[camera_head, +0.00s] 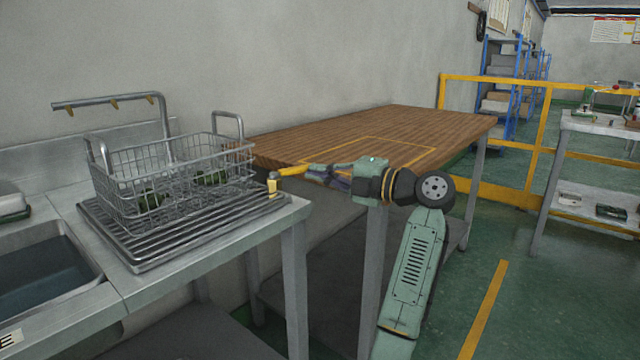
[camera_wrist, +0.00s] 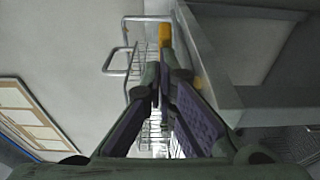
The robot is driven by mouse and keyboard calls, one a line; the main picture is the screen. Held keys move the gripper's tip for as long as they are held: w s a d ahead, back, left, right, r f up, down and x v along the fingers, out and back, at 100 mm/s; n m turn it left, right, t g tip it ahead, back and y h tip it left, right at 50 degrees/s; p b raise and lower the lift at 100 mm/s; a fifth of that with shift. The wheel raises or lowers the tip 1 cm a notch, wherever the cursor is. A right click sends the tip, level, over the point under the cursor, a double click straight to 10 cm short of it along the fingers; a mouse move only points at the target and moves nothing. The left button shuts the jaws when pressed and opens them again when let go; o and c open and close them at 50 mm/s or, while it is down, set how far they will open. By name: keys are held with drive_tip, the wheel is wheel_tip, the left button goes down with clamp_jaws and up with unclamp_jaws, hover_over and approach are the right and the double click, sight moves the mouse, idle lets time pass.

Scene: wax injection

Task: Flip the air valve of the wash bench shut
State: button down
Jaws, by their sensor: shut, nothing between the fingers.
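The air valve sits at the right front corner of the wash bench (camera_head: 205,259). It has a small brass body (camera_head: 272,187) and a yellow lever (camera_head: 292,171) that points right, roughly level, toward my gripper. My gripper (camera_head: 312,171) comes in from the right at about lever height, its fingers shut and empty. Its tips are at or very near the lever's free end; I cannot tell if they touch. In the wrist view the yellow lever (camera_wrist: 165,35) shows just beyond the closed fingertips (camera_wrist: 165,68), which hide part of the valve.
A wire basket (camera_head: 172,178) with green pieces stands on a slatted rack (camera_head: 135,262) left of the valve. A pipe with brass nozzles (camera_head: 110,102) rises behind it. A wooden-topped table (camera_head: 400,128) stands behind my arm. A sink (camera_head: 40,275) is at far left.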

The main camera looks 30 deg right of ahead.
drive_tip(key=shift+w+d+b, duration=0.15)
drive_tip(key=shift+w+d, duration=0.1)
drive_tip(key=shift+w, duration=0.55)
drive_tip(key=shift+w+d+b, duration=0.15)
drive_tip(key=shift+w+d, duration=0.05)
drive_tip(key=shift+w, duration=0.65)
